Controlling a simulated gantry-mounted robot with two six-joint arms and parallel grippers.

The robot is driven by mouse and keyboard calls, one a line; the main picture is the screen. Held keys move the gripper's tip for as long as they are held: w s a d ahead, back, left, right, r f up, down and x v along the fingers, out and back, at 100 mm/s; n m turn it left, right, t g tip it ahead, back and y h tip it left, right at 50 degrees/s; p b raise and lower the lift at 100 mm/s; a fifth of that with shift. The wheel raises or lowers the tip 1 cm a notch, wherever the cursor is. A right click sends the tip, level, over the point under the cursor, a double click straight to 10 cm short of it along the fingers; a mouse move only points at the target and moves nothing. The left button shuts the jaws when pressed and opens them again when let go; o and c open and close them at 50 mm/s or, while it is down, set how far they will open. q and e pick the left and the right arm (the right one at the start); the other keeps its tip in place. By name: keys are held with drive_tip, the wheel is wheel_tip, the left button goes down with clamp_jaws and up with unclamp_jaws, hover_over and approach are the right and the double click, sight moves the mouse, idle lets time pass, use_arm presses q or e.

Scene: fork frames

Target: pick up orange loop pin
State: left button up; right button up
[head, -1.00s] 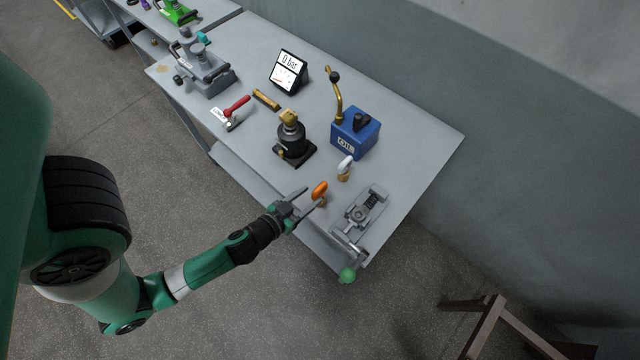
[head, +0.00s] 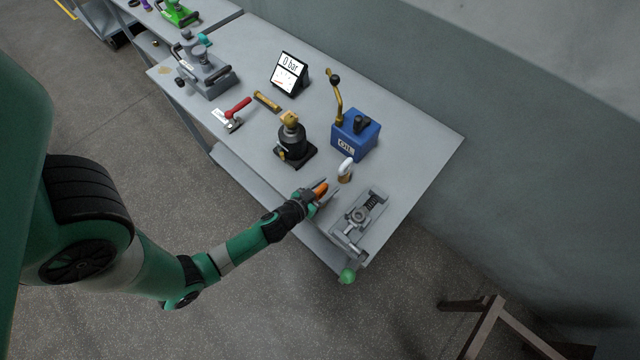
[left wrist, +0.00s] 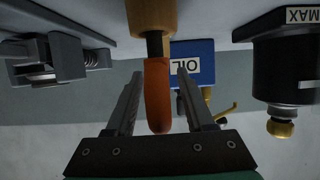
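The orange loop pin (head: 321,188) stands near the front edge of the table, just left of the grey clamp fixture. In the left wrist view the orange loop (left wrist: 158,95) hangs from a tan wooden-looking base (left wrist: 152,16) by a dark shank, as this view is upside down. My left gripper (head: 326,189) is open, with one finger on each side of the loop. In the left wrist view its fingers (left wrist: 158,92) show gaps to the loop on both sides. My right gripper is not in view.
A white loop pin (head: 345,167) stands just behind. A grey clamp fixture (head: 359,217) is to the right, a black jack (head: 291,142) to the left, and a blue oil box (head: 355,136) behind. The table's right part (head: 420,150) is clear.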

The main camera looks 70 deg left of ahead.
use_arm(q)
clamp_jaws()
drive_tip(key=shift+r, duration=0.1)
drive_tip(key=shift+r+p, duration=0.55)
drive_tip(key=shift+r, duration=0.05)
wheel_tip(320, 180, up, 3)
drive_tip(key=shift+d+f+p, duration=0.1)
drive_tip(key=shift+f+p, duration=0.05)
drive_tip(key=shift+p, duration=0.85)
drive_tip(key=w+d+r+p, duration=0.2)
drive_tip(key=d+r+p, duration=0.1)
drive_tip(key=d+r, duration=0.6)
drive_tip(key=d, duration=0.4)
drive_tip(key=shift+w+d+p, duration=0.3)
